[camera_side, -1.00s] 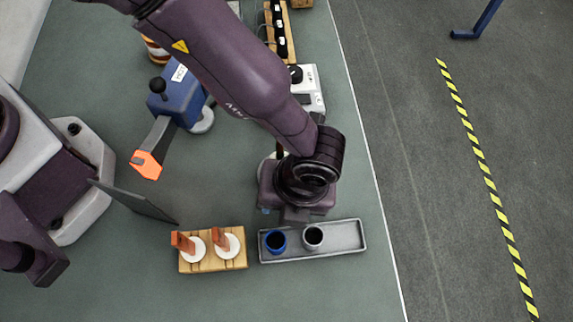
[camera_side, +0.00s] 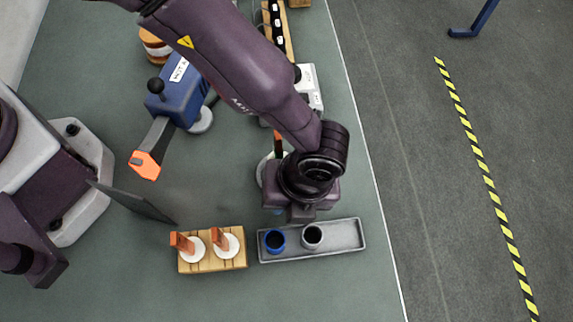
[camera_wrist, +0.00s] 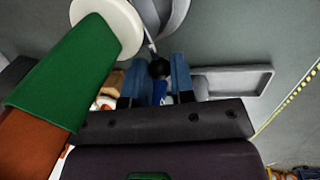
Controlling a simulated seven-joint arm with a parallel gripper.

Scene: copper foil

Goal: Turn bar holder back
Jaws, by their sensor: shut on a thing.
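The bar holder (camera_side: 265,172) shows as a pale round part beside my wrist in the side view, mostly hidden by the arm. A copper-brown bar (camera_side: 278,144) stands up at it. In the wrist view, a grey curved metal part (camera_wrist: 176,20) has a thin rod ending in a black knob (camera_wrist: 160,67). A bar with a green sleeve (camera_wrist: 68,75) and a white disc end (camera_wrist: 122,24) fills the left of that view. In the side view, my gripper's fingers are hidden beneath the wrist.
A wooden block (camera_side: 213,263) with two copper-coloured pieces on white discs stands at front. A grey tray (camera_side: 347,237) beside it holds a blue cup (camera_side: 274,239) and a dark-mouthed cup (camera_side: 312,236). A blue device (camera_side: 178,92) with an orange-ended arm stands behind left.

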